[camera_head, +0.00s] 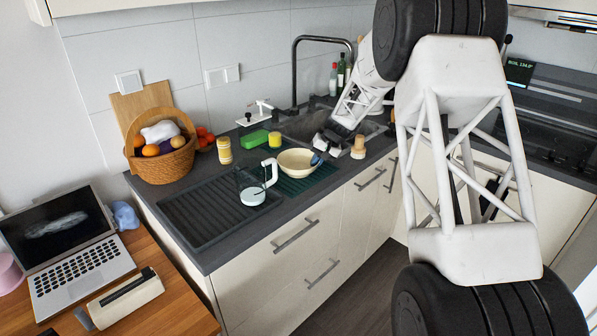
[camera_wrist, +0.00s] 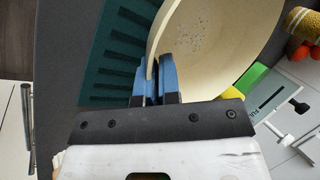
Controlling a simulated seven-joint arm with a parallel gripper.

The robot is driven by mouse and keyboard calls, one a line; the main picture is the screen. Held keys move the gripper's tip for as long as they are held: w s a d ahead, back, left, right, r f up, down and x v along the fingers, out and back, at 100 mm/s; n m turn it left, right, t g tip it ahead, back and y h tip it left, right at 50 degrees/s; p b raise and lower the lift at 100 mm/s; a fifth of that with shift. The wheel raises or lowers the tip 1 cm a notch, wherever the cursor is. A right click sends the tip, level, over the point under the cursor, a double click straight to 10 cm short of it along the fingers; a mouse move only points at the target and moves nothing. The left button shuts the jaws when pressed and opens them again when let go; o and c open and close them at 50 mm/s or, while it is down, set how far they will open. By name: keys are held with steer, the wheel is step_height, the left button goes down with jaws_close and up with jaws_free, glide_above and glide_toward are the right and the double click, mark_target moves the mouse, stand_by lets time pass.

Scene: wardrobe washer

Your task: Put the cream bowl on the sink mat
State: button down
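The cream bowl (camera_head: 296,160) is at the front edge of the sink area, over the dark green sink mat (camera_head: 303,187). In the wrist view the bowl (camera_wrist: 215,45) fills the top middle, and the ribbed teal mat (camera_wrist: 113,48) shows to its left. My gripper (camera_head: 317,158) is at the bowl's right side. In the wrist view its blue fingers (camera_wrist: 154,80) straddle the bowl's rim, close together, with the rim pinched between them. The bowl hides part of the mat. I cannot tell whether the bowl's base touches it.
A white-handled item (camera_head: 252,195) stands just left of the bowl, by the black draining tray (camera_head: 200,215). A wooden brush (camera_head: 358,148) stands to the right. A fruit basket (camera_head: 165,165) is left.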

steer(key=shift+f, duration=0.15)
steer(key=c, duration=1.8)
jaws_free()
steer(key=o, duration=0.6)
steer(key=shift+c, duration=0.2)
steer(key=shift+o, duration=0.4)
steer(key=shift+o, duration=1.2)
steer(key=shift+r, duration=4.9)
